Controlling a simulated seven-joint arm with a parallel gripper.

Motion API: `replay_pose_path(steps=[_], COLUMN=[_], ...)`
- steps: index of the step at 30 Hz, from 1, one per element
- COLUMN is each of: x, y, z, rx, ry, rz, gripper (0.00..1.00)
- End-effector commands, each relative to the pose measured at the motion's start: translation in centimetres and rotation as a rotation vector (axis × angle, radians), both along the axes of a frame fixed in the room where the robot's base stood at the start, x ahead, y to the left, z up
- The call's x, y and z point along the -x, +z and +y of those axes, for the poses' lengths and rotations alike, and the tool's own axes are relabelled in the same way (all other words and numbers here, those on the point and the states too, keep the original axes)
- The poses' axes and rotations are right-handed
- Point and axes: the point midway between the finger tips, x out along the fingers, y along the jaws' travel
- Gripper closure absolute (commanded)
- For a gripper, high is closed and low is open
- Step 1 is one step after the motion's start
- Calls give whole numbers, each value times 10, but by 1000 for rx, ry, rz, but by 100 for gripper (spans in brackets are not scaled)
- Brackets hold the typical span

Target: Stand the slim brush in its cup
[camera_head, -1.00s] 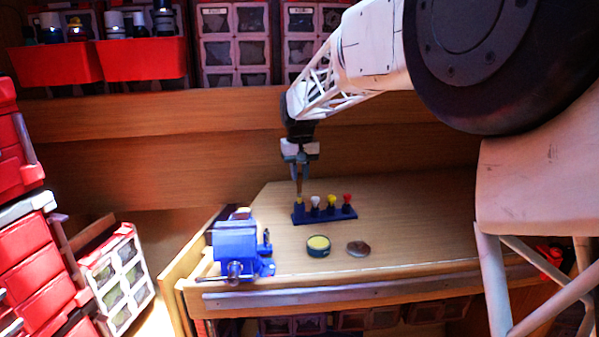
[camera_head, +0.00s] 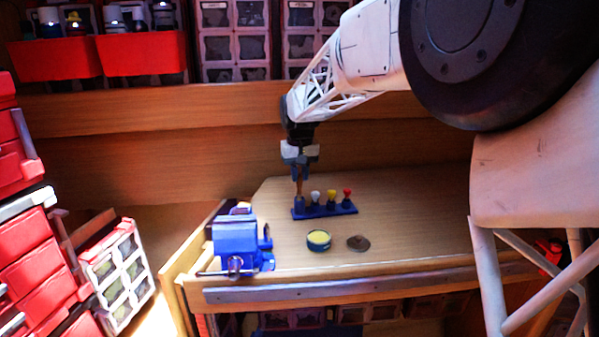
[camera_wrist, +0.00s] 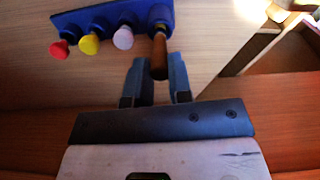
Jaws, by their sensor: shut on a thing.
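A slim brush with a brown handle (camera_head: 299,188) stands roughly upright at the left end of a blue rack (camera_head: 325,211). In the wrist view its handle (camera_wrist: 159,55) lies between my two fingers, and its far end meets the rack (camera_wrist: 190,8). My gripper (camera_head: 300,177) is shut on the handle, also in the wrist view (camera_wrist: 157,75). The brush's lower end is hidden in or behind the cup at that end of the rack; I cannot tell how deep it sits.
White (camera_head: 315,196), yellow (camera_head: 331,196) and red (camera_head: 347,193) topped pieces stand along the rack. A round tin with a yellow top (camera_head: 319,240), a brown disc (camera_head: 358,243) and a blue vise (camera_head: 238,243) are nearer the front edge. The bench right of them is clear.

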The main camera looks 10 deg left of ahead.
Motion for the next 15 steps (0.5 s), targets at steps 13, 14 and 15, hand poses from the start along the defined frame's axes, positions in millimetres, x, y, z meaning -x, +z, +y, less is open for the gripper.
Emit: replay_pose_path(steps=[13, 14, 15], x=[0, 0, 0], y=[-10, -10, -11], z=[0, 0, 0], rx=[0, 0, 0], ry=[0, 0, 0], rz=[1, 1, 1], gripper=[100, 100, 100])
